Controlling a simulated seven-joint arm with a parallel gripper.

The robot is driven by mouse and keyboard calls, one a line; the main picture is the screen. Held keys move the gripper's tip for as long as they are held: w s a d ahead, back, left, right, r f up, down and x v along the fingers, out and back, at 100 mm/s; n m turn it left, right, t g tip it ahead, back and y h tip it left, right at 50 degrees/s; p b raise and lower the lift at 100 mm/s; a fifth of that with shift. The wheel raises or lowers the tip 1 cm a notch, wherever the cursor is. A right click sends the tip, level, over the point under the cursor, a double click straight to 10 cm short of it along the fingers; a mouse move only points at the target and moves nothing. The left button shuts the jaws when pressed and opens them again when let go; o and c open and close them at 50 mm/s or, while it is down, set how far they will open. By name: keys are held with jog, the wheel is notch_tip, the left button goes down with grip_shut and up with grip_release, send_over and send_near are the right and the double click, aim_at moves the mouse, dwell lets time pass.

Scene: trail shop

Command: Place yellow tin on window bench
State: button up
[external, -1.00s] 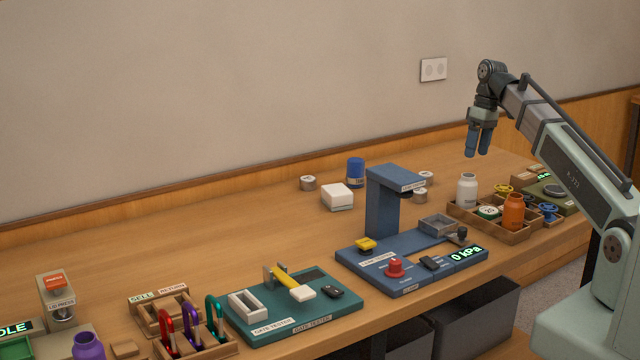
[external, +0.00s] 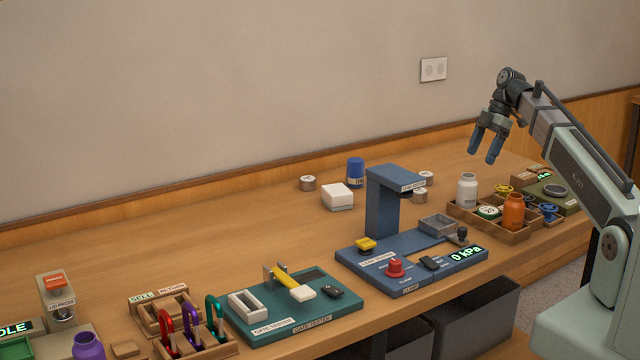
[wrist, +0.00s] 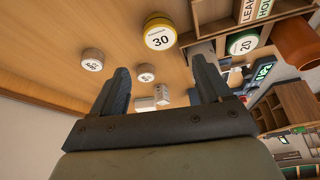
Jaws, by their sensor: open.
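The yellow tin (wrist: 159,32), a round tin with a white top marked 30, stands on the wooden bench top in the upper middle of the wrist view. My gripper (external: 483,158) is open and empty, in the air above the right part of the bench. In the wrist view its two fingers (wrist: 160,66) are spread apart, and the tin appears beyond them, not touching. No window shows, so I cannot tell which surface is the window bench.
A wooden tray (external: 462,215) holds a white bottle (external: 467,187), a green-labelled tin (external: 488,212) and an orange bottle (external: 514,210). A tall blue tester (external: 383,205) stands left of it. Small grey tins (external: 420,195) and a blue jar (external: 356,172) stand behind. The back-left bench is clear.

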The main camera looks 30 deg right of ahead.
jog(key=x, duration=0.6)
jog(key=shift+a+f, duration=0.15)
jog(key=shift+f, duration=0.05)
jog(key=shift+d+x, duration=0.15)
jog(key=shift+x, duration=1.15)
jog(key=shift+d+x, duration=0.15)
jog(key=shift+x, duration=1.15)
jog(key=shift+s+f, duration=0.1)
jog(key=c, duration=0.9)
